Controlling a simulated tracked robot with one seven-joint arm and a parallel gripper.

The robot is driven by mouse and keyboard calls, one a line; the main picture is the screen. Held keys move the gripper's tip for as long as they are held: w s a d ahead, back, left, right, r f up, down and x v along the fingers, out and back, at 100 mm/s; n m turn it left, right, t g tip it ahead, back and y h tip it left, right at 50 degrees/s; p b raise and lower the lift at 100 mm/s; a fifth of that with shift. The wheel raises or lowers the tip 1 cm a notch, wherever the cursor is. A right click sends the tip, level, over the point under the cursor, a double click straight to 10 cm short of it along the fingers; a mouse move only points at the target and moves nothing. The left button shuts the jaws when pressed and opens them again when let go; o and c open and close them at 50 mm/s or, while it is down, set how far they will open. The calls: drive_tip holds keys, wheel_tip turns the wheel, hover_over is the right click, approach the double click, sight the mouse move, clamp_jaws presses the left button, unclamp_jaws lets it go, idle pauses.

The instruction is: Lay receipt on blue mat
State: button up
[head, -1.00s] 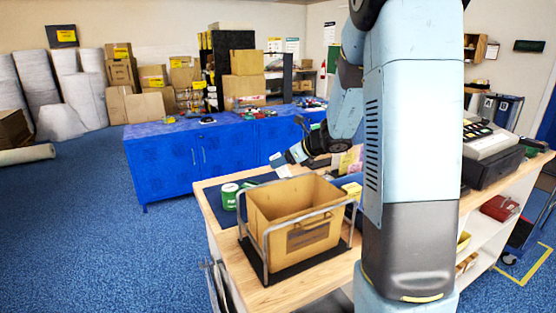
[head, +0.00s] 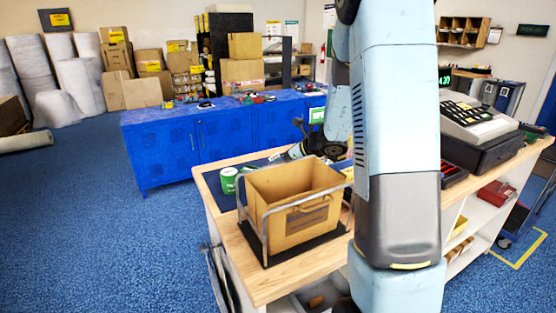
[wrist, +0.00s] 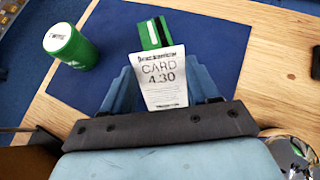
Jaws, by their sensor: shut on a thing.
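The white receipt (wrist: 161,78), printed "CARD 4.30", is between the two blue fingers of my gripper (wrist: 163,88) in the wrist view. My gripper is shut on its near end, and the receipt's far end points away over the blue mat (wrist: 225,55). I cannot tell whether the receipt touches the mat. A green card with a dark stripe (wrist: 154,32) lies on the mat just beyond the receipt. In the head view my gripper (head: 296,152) is low behind the carton, and the receipt cannot be made out there.
A green can with a white lid (wrist: 68,45) stands at the mat's left side. The open carton (head: 293,207) in its metal frame stands on the wooden counter (head: 262,283), in front of the mat. A cash register (head: 482,130) is at the right. Bare mat lies right of the receipt.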

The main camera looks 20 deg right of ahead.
drive_tip(key=o, duration=0.8)
drive_tip(key=shift+r, duration=0.45)
wheel_tip(320, 180, up, 2)
drive_tip(key=shift+r, duration=0.2)
drive_tip(key=s+r, duration=0.9)
drive_tip(key=s, duration=0.5)
drive_tip(key=shift+a+r, duration=0.2)
drive_tip(key=shift+r, duration=0.1)
